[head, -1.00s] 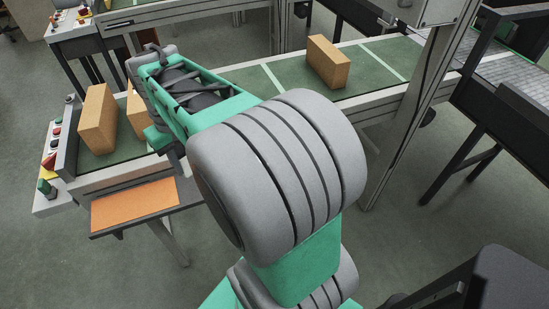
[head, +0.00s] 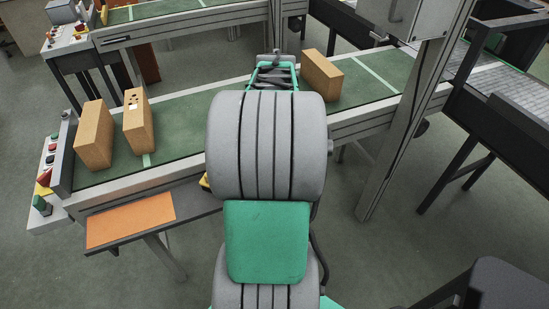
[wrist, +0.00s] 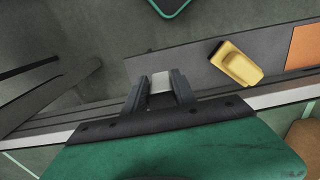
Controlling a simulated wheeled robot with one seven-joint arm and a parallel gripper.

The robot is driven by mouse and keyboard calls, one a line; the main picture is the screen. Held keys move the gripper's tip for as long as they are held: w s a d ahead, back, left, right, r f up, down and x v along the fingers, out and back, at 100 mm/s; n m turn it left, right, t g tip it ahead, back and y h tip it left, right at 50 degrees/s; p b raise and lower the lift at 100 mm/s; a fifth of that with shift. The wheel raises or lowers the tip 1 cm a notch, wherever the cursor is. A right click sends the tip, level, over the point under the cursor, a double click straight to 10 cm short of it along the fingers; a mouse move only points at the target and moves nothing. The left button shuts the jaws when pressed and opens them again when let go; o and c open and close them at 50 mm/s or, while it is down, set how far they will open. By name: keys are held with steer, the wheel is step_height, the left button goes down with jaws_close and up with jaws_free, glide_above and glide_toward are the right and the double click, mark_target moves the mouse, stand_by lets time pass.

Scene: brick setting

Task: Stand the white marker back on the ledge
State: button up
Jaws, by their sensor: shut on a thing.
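My gripper (wrist: 159,92) shows in the wrist view, its two dark fingers closed on a short white piece, the white marker (wrist: 160,80). Only a small part of the marker shows between the fingers; the rest is hidden. The grey ledge (wrist: 193,72) runs along the front of the conveyor, beyond the fingertips in the wrist view. In the head view the ledge (head: 196,203) shows left of my arm. My arm hides the gripper and marker there. I cannot tell whether the marker touches the ledge.
A yellow object (wrist: 237,64) lies on the ledge, with an orange mat (head: 130,219) farther along. Cardboard-coloured blocks (head: 93,135) (head: 138,125) (head: 322,75) stand on the green belt (head: 180,120). A metal post (head: 400,130) rises at the right.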

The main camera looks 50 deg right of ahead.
steer(key=f, duration=0.2)
steer(key=w+d+f, duration=0.1)
steer(key=f, duration=0.1)
steer(key=w+d+f, duration=0.1)
steer(key=f, duration=0.1)
steer(key=shift+d, duration=0.2)
steer(key=shift+f, duration=0.5)
steer(key=o, duration=1)
step_height(320, 180, up, 12)
steer(key=shift+r, duration=0.15)
steer(key=w+a+n, duration=0.2)
steer(key=w+a, duration=0.4)
steer(key=a, duration=0.5)
steer(key=a+n+t, duration=0.1)
steer(key=a, duration=0.7)
steer(key=s+a+f+n+t, duration=0.1)
steer(key=a+n, duration=0.1)
steer(key=a, duration=0.6)
steer(key=s+a+f+n+t, duration=0.1)
steer(key=a, duration=0.8)
